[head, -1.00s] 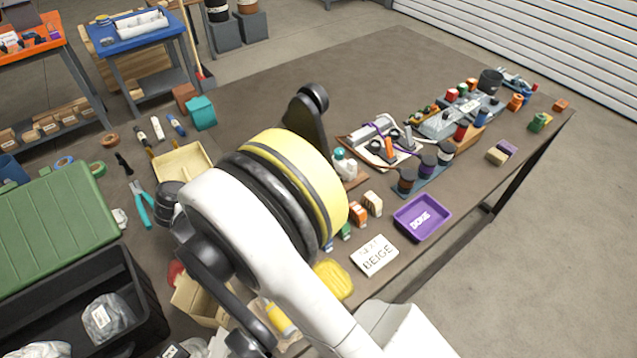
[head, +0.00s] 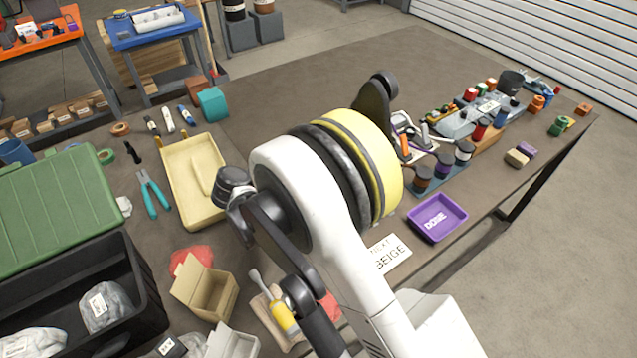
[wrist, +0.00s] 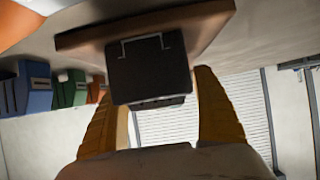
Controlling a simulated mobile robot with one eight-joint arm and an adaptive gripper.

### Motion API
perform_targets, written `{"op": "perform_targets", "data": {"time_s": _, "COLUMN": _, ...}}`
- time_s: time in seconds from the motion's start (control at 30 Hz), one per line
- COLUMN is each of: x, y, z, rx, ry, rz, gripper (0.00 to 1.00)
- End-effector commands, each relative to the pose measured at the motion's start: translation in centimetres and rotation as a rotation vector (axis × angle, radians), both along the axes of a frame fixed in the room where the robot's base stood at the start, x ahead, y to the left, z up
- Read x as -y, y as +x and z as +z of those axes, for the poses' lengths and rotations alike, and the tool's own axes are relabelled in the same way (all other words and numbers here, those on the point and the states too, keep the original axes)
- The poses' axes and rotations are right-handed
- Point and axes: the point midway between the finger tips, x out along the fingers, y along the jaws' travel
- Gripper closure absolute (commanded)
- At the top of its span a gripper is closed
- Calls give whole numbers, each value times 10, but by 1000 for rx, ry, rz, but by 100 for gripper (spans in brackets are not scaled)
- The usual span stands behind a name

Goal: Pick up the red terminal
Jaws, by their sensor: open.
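I cannot make out a red terminal for certain in either view. In the wrist view, my gripper (wrist: 153,74) is open, its two yellow-brown fingers spread on either side of a black block (wrist: 150,68) on a brown board (wrist: 215,22). Whether the fingers touch the block is unclear. Blue (wrist: 38,88) and green (wrist: 72,90) blocks, with an orange-red one (wrist: 94,88) partly behind a finger, stand to the left. In the head view my arm hides my gripper and part of the bench beyond it.
A cream tray (head: 176,168), open cardboard box (head: 208,290) and black crate (head: 135,275) are left. Spools (head: 444,164) and a grey device (head: 460,122) stand farther back.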

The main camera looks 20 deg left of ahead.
Motion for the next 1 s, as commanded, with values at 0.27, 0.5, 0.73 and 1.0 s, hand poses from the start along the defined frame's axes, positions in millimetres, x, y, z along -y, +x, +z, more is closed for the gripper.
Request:
{"op": "perform_targets", "data": {"time_s": 0.27, "x": 0, "y": 0, "z": 0, "rx": 0, "ry": 0, "rz": 0, "gripper": 80}}
{"op": "perform_targets", "data": {"time_s": 0.5, "x": 0, "y": 0, "z": 1, "rx": 0, "ry": 0, "rz": -1, "gripper": 80}}
{"op": "perform_targets", "data": {"time_s": 0.73, "x": 0, "y": 0, "z": 35, "rx": 0, "ry": 0, "rz": -1, "gripper": 80}}
{"op": "perform_targets", "data": {"time_s": 1.0, "x": 0, "y": 0, "z": 88, "rx": 0, "ry": 0, "rz": -1, "gripper": 80}}
